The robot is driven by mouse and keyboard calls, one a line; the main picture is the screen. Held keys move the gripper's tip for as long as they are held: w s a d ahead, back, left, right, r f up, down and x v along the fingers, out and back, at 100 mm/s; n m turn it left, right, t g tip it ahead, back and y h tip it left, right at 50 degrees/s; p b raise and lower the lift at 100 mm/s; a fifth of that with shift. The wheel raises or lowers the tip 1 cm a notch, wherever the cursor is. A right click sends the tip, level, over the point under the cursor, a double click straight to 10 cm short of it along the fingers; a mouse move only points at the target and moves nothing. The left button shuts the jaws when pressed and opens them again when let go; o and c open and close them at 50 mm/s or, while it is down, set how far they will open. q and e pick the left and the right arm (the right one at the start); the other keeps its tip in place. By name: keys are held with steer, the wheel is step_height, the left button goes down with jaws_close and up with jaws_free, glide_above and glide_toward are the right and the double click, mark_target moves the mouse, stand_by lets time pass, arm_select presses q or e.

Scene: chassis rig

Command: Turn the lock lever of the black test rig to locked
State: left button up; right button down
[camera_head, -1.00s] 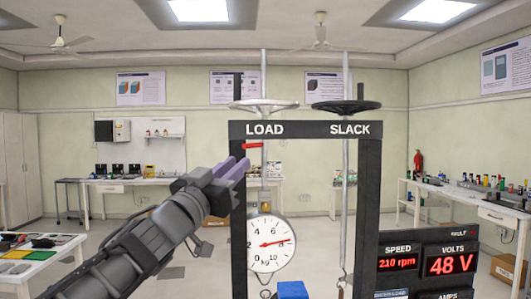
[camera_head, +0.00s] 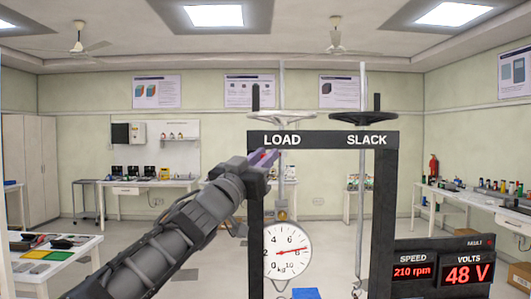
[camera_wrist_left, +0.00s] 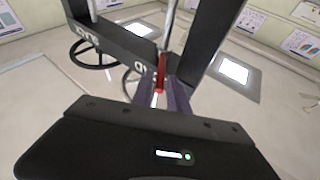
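The black test rig (camera_head: 386,220) stands ahead, its top bar marked LOAD and SLACK. Its red lever (camera_wrist_left: 161,72) sits at the LOAD end of the bar; in the head view my gripper largely covers it. My left gripper (camera_head: 265,157) has purple fingers and is at the lever, just below the bar's left end. In the left wrist view the fingers (camera_wrist_left: 162,95) are slightly apart, with the red lever between their tips. I cannot tell whether they touch it. My right gripper is not in view.
A round dial gauge (camera_head: 288,250) hangs inside the rig, above a blue block (camera_head: 305,293). Two handwheels (camera_head: 360,118) sit above the bar. A display panel (camera_head: 443,268) shows 210 rpm and 48 V. Benches line the walls; the floor left of the rig is open.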

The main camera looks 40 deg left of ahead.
arm_select(q)
steer(key=shift+w+r, duration=0.1)
steer(key=shift+w, duration=0.2)
jaws_close()
stand_by(1.3)
